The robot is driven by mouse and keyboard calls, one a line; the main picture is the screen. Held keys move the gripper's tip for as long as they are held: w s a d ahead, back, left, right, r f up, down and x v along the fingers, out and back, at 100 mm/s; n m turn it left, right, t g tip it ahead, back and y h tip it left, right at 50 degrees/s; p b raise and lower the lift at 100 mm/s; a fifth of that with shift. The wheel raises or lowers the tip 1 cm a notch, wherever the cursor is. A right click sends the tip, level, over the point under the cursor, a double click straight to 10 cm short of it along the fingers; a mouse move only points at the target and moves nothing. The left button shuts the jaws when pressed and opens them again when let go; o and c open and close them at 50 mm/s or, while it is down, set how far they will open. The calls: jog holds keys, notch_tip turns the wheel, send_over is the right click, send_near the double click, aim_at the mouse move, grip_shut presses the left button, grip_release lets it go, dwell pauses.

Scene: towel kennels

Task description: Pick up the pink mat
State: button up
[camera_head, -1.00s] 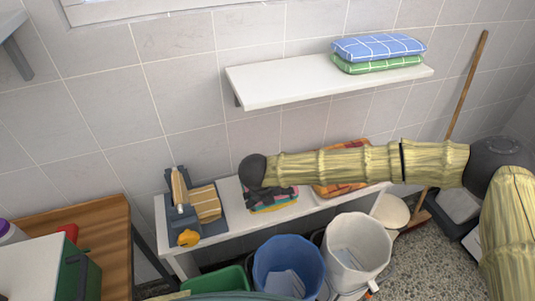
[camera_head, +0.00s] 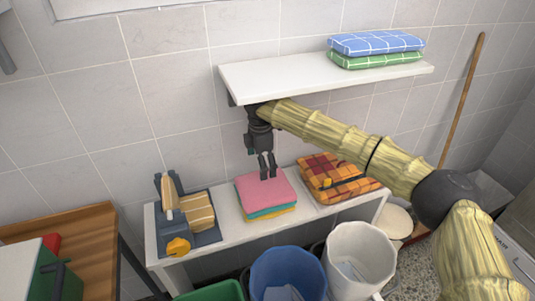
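The pink mat (camera_head: 262,189) lies folded on top of a small stack on the low white bench (camera_head: 223,210), with a teal and a yellow layer under it. My gripper (camera_head: 268,175) points down over the back part of the pink mat, with its fingertips at or just above the cloth. I cannot tell whether they touch it. The two fingers show a narrow gap, with nothing visible between them.
An orange plaid cloth (camera_head: 338,178) lies right of the stack. A blue-grey device (camera_head: 187,228) stands left. Above is a white shelf (camera_head: 290,76) with blue (camera_head: 375,44) and green folded cloths. Blue (camera_head: 288,268) and white (camera_head: 357,250) bins stand in front.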

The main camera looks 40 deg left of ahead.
aim_at(264, 189)
jog(key=shift+a+f, duration=0.1)
jog(key=shift+f, duration=0.25)
jog(key=shift+w+a+f+p, duration=0.15)
jog(key=shift+f+p, duration=0.8)
jog(key=shift+f, duration=0.75)
jog(key=shift+w+a+f+p, duration=0.1)
jog(key=shift+f+p, duration=0.8)
jog(key=shift+f, duration=0.8)
jog(key=c, duration=1)
